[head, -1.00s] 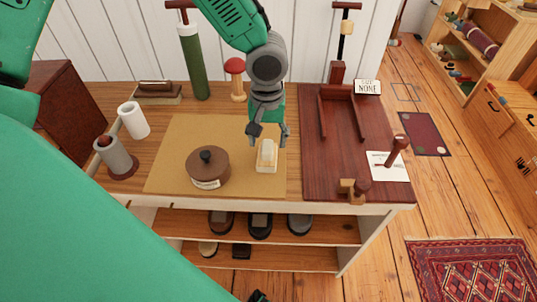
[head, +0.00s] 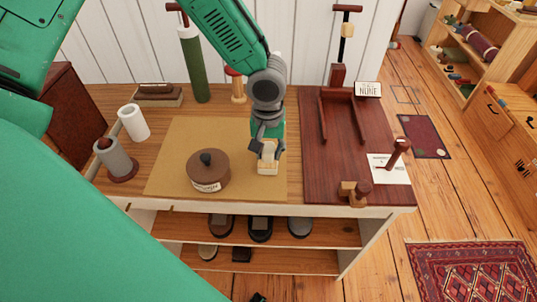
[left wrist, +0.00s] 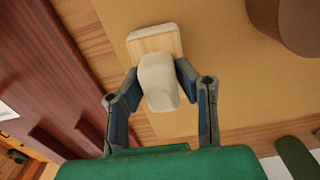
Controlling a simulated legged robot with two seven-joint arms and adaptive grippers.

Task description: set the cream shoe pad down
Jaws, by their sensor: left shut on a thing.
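The cream shoe pad (head: 267,169) is on the tan mat (head: 237,140) on the bench top. In the left wrist view the pad (left wrist: 160,88) shows a rounded cream upper part over a pale wooden base. My left gripper (head: 268,150) reaches down over it from behind. In the left wrist view its two fingers are on either side of the cream part, shut on it. The base appears to rest on the mat; its underside is hidden. My right gripper is not identifiable in these views.
A brown lidded pot (head: 208,171) stands left of the pad. A dark red board (head: 335,178) with a wooden frame lies to the right. A white cylinder (head: 133,122) and grey cylinder (head: 116,160) stand at left. The mat's front strip is clear.

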